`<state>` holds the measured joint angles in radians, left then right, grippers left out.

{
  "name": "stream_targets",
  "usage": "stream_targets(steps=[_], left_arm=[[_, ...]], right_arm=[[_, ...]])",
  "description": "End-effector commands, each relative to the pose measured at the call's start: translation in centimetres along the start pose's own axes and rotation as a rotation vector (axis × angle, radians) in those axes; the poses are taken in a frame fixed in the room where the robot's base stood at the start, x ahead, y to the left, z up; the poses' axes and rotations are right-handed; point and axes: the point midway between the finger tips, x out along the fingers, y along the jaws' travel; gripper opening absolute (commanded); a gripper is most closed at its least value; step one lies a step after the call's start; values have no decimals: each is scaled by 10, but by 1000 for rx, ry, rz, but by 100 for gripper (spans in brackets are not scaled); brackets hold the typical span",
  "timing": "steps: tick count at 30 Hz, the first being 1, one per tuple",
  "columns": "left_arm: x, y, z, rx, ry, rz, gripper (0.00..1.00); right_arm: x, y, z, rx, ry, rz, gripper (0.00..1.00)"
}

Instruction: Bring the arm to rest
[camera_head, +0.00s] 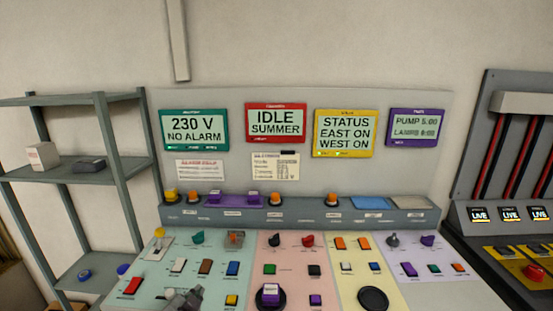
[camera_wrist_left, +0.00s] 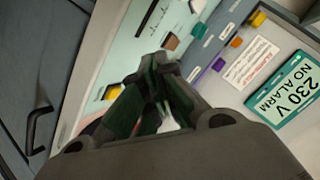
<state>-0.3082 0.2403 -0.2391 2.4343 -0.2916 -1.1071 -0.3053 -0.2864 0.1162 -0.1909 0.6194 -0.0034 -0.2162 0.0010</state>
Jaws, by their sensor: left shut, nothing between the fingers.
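My left gripper (camera_head: 186,300) shows at the bottom edge of the head view, low over the left, pale green part of the control panel. It also fills the lower middle of the left wrist view (camera_wrist_left: 160,62), where its dark fingers meet at the tips. It is shut and empty. Whether it touches the panel I cannot tell. My right gripper is in neither view.
The sloping panel carries many coloured buttons and knobs, with a black round disc (camera_head: 373,299) at its front. Behind stand screens, such as the green 230 V display (camera_head: 194,130). A grey shelf (camera_head: 110,200) stands left, a dark cabinet with live terminals (camera_head: 510,213) right.

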Motion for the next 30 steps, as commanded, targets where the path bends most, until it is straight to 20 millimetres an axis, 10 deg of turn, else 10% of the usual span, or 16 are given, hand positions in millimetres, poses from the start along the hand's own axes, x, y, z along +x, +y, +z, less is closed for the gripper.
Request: stream_targets(steps=[10, 25, 30], left_arm=[[-32, 79, 107, -320, -369, 261, 0], [-80, 131, 165, -510, -640, 411, 0], [-68, 140, 174, -509, -647, 412, 0]], right_arm=[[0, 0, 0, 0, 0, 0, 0], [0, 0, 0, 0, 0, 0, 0], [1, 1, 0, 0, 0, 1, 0]])
